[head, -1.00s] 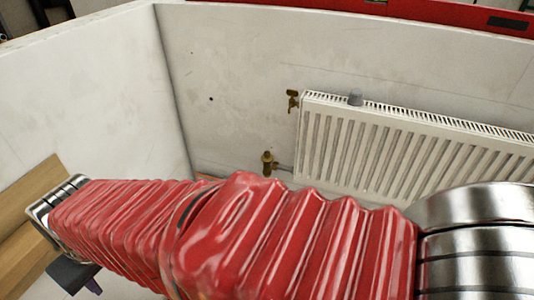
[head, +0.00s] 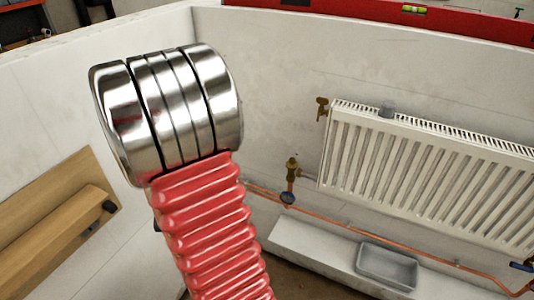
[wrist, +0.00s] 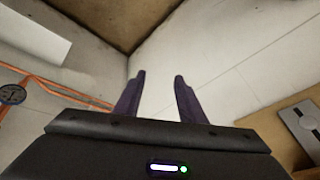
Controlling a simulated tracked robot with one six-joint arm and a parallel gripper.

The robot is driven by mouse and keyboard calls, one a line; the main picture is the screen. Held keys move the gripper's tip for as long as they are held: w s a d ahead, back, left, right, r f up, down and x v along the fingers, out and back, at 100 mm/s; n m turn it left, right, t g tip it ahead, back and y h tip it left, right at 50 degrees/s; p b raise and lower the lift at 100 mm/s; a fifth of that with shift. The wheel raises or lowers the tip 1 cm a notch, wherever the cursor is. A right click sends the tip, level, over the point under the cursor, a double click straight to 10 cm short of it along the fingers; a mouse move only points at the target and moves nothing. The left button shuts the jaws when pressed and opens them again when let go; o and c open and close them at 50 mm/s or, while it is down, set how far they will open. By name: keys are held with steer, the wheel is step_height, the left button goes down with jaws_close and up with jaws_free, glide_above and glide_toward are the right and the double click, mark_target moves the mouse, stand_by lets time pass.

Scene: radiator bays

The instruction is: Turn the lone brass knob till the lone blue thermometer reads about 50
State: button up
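A brass valve (head: 292,168) stands at the lower left corner of the radiator. A second brass fitting (head: 322,107) is at its upper left corner. A small round bluish thing (head: 287,197) sits on the copper pipe below the lower valve; its reading is too small to tell. In the wrist view a round dark-rimmed dial (wrist: 12,95) shows by the copper pipe at the left edge; I cannot read it. My gripper (wrist: 160,75) is open, its two dark fingers apart with nothing between them, and it is away from these things. It is not visible in the head view.
A white radiator (head: 430,165) hangs on the back wall with a grey cap on top. A copper pipe (head: 345,228) runs below it over a white ledge with a grey tray (head: 386,265). A blue handle (head: 522,266) is at the right. A wooden board (head: 60,205) is on the left wall.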

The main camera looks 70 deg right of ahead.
steer(key=s+d+f+m+h, duration=0.3)
steer(key=d+f, duration=0.2)
steer(key=d, duration=0.4)
steer(key=m+g+h, duration=0.6)
steer(key=g+h, duration=0.2)
steer(key=h, duration=0.4)
glide_toward(291, 162)
steer(key=s+v, duration=0.1)
steer(key=v, duration=0.1)
steer(key=shift+w+a+r, duration=0.1)
steer(key=shift+w+a, duration=0.2)
steer(key=shift+w, duration=0.3)
steer(key=shift+d, duration=0.15)
steer(key=x, duration=1.3)
steer(key=shift+s+d, duration=0.15)
steer(key=shift+d, duration=0.1)
